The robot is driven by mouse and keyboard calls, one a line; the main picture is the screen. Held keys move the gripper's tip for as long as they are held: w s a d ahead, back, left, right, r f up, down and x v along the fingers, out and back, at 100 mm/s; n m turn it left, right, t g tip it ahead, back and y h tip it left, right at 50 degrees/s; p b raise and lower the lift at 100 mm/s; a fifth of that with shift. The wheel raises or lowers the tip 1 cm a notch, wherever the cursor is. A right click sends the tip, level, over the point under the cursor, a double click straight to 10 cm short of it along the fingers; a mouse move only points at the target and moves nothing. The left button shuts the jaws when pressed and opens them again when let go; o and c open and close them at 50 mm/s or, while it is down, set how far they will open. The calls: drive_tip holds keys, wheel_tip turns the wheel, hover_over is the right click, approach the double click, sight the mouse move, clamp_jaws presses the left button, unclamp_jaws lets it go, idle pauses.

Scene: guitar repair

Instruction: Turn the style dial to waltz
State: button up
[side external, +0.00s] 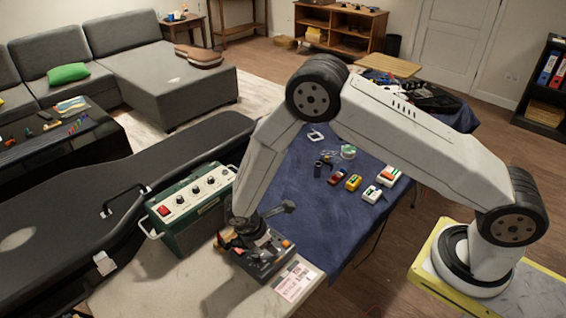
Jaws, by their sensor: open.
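A dark grey box with orange parts on top (262,262) sits near the front of the pale bench top, perhaps the one bearing the style dial. My gripper (240,232) points down over the left part of this box, close above or touching its top. It is open, though its fingertips are hard to make out. No separate style dial or waltz marking can be read; my gripper covers part of the box's top. A green box (192,207) with a red switch and several dark knobs stands just left of my gripper.
A printed card (298,281) lies right of the dark box. A blue cloth (320,215) behind carries small coloured boxes (353,182) and other small items. A black guitar case (60,240) lies left of the green box.

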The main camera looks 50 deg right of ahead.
clamp_jaws()
